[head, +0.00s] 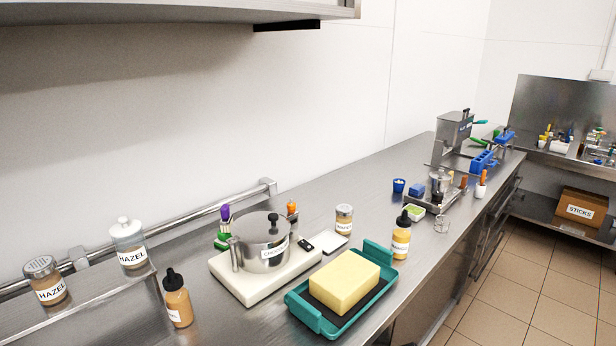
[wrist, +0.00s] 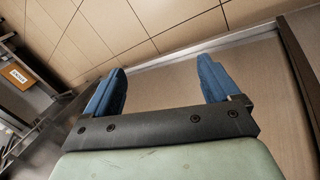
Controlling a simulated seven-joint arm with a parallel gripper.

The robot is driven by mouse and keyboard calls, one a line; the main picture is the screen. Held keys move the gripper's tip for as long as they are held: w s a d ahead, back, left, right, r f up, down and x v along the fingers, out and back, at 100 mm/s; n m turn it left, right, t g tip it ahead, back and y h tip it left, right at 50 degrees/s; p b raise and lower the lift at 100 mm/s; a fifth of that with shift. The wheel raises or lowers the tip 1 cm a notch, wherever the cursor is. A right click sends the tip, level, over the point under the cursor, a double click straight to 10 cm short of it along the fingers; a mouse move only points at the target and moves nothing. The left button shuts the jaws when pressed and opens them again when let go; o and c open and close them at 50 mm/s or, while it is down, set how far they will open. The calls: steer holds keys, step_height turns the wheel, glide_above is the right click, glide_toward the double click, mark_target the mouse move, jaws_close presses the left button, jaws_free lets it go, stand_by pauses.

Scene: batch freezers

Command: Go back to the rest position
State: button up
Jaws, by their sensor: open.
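My gripper (wrist: 162,90) shows in the wrist view, its two blue fingers spread wide apart with nothing between them. It is open and empty. Beyond the fingers I see a plain brownish panel and the tiled floor (wrist: 105,30). In the head view neither my gripper nor my arm shows, so its place relative to the counter things cannot be told there.
On the steel counter (head: 345,205) stand a steel pot (head: 262,245) on a white base, a teal tray (head: 376,310) with a yellow block (head: 345,286), and several bottles. A shelf (head: 150,10) overhangs at upper left. The floor (head: 500,265) at right is clear.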

steer(key=s+a+f+g+y, duration=0.1)
steer(key=s+a+f+g, duration=0.1)
steer(key=s+a, duration=0.35)
steer(key=s+a+f+g, duration=0.1)
steer(key=s+a+f, duration=0.2)
steer(key=s, duration=0.6)
steer(key=s+a+f+g+y, duration=0.15)
steer(key=s+a, duration=0.25)
steer(key=s, duration=0.4)
steer(key=s+a+r+m+g, duration=0.1)
steer(key=s+a, duration=0.2)
steer(key=s, duration=0.3)
steer(key=s+a+r+m+g+y, duration=0.1)
steer(key=s+a+m+g, duration=0.1)
steer(key=s, duration=0.5)
steer(key=s+a+r+m+g+y, duration=0.1)
steer(key=s+a+g, duration=0.1)
steer(key=s+a, duration=0.2)
steer(key=s, duration=0.3)
steer(key=shift+r, duration=0.3)
steer(key=shift+s, duration=0.1)
